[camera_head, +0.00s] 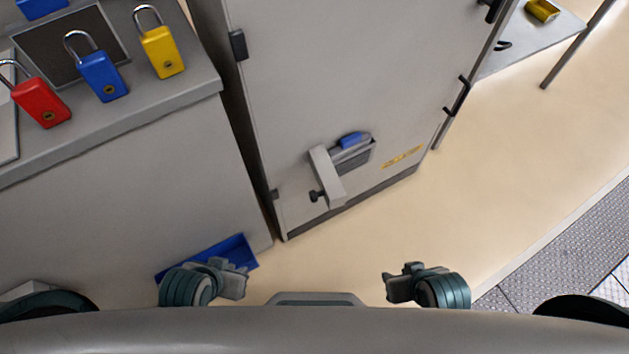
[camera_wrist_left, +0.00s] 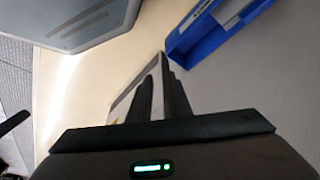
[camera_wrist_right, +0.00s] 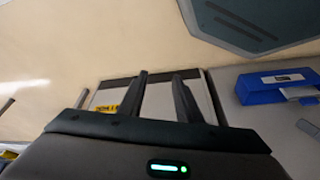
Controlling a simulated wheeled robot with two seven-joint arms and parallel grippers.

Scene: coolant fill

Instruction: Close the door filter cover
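The grey cabinet door (camera_head: 345,65) stands in the middle of the head view. Low on it, the grey filter cover (camera_head: 327,177) is swung open to the left and sticks out from the door, with a dark knob at its lower end. To its right is the exposed filter slot (camera_head: 354,157), with a blue piece (camera_head: 351,139) at its top.
A blue tray (camera_head: 240,249) is low on the grey cabinet's front, beside my left gripper. Red (camera_head: 42,103), blue (camera_head: 102,77) and yellow (camera_head: 161,53) padlocks lie on the cabinet top. A side table (camera_head: 530,38) stands at upper right. The floor before the door is clear.

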